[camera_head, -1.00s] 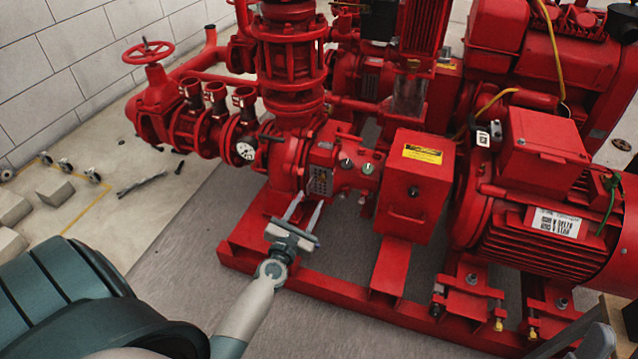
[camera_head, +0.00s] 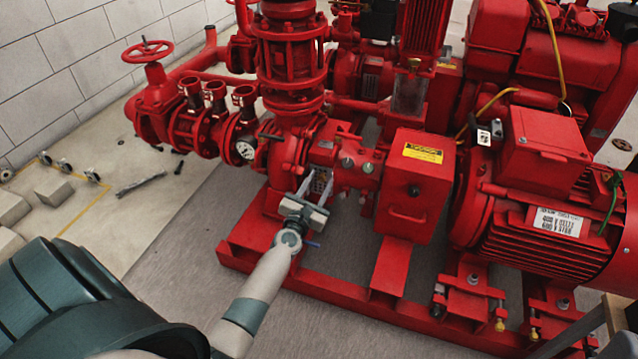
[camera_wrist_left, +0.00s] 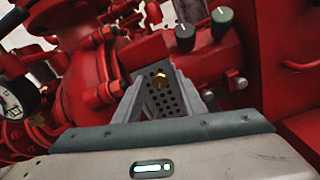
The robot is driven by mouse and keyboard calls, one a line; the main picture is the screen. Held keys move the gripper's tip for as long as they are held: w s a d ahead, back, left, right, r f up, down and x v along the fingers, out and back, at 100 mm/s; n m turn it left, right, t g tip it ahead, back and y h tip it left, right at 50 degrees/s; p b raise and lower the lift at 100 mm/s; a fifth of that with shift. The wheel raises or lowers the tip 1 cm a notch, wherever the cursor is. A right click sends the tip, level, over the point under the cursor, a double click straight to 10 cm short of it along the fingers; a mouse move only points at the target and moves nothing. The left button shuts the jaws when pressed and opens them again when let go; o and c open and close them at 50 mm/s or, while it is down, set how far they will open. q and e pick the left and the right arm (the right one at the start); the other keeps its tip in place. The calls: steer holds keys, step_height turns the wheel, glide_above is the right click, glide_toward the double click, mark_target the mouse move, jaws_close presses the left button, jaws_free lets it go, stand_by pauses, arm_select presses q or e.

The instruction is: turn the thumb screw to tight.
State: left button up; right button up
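In the head view the fingers largely cover the plate, and the screw is too small to make out. My right gripper is not in view.
Two round knobs, one dark (camera_wrist_left: 185,36) and one green (camera_wrist_left: 221,21), stick out close to the plate. A red box with a yellow label (camera_head: 423,153) stands to the right, and a pressure gauge (camera_head: 245,150) to the left. The red base frame (camera_head: 335,292) runs below my gripper.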

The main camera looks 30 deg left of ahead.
arm_select(q)
jaws_close()
